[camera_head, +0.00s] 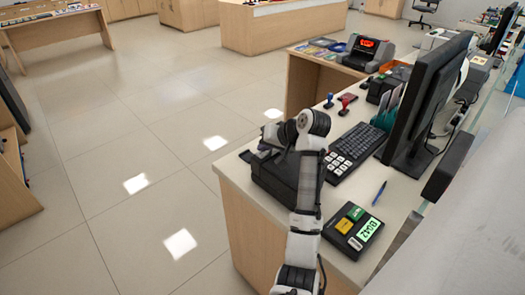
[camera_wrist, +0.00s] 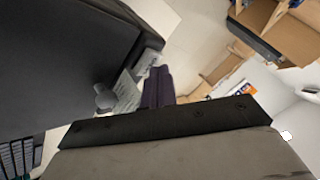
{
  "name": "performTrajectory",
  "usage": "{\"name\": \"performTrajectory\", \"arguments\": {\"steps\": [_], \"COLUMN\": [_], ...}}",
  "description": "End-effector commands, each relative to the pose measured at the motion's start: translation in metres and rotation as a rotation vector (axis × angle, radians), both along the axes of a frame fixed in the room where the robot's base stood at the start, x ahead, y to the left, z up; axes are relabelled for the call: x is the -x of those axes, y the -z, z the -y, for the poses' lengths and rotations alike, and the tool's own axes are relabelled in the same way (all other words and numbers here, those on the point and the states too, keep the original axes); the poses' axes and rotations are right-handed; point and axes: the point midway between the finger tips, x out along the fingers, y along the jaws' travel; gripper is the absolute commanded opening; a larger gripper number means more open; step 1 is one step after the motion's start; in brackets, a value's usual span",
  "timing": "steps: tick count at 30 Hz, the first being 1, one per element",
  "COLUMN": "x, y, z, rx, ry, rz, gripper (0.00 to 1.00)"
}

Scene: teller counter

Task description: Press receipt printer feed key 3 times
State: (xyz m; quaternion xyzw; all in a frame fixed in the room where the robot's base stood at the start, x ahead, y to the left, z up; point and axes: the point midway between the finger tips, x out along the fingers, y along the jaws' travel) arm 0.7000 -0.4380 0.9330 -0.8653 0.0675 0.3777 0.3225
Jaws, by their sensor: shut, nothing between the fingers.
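The black receipt printer (camera_head: 288,183) sits at the near left corner of the counter, partly hidden by my arm. In the wrist view its dark body (camera_wrist: 60,60) fills the upper left. A grey rounded part (camera_wrist: 104,97), possibly the feed key, shows on its edge beside pale printed paper (camera_wrist: 126,92). My gripper (camera_head: 266,150) is over the printer's far left part, partly hidden by my wrist. In the wrist view my gripper's dark fingers (camera_wrist: 160,74) are closed together and empty, to the right of the grey part. I cannot tell any contact.
A keyboard (camera_head: 362,142), white keypad (camera_head: 339,167) and monitor (camera_head: 425,100) stand right of the printer. Stamps (camera_head: 345,105) stand behind. Open floor (camera_head: 130,150) lies left of the counter.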

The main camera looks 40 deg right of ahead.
Motion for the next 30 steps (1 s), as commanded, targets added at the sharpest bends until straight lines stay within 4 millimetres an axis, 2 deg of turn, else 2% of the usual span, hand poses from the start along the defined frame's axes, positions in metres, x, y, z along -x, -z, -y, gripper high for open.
{"name": "performTrajectory", "arguments": {"steps": [6, 19, 30], "x": [0.0, 0.0, 0.0], "y": [-0.014, -0.018, -0.055], "z": [0.0, 0.0, 0.0], "rx": [-0.001, 0.0, 0.0], "ry": [0.001, 0.0, -0.001], "rz": [0.0, 0.0, 0.002], "gripper": [0.0, 0.0, 0.0]}}
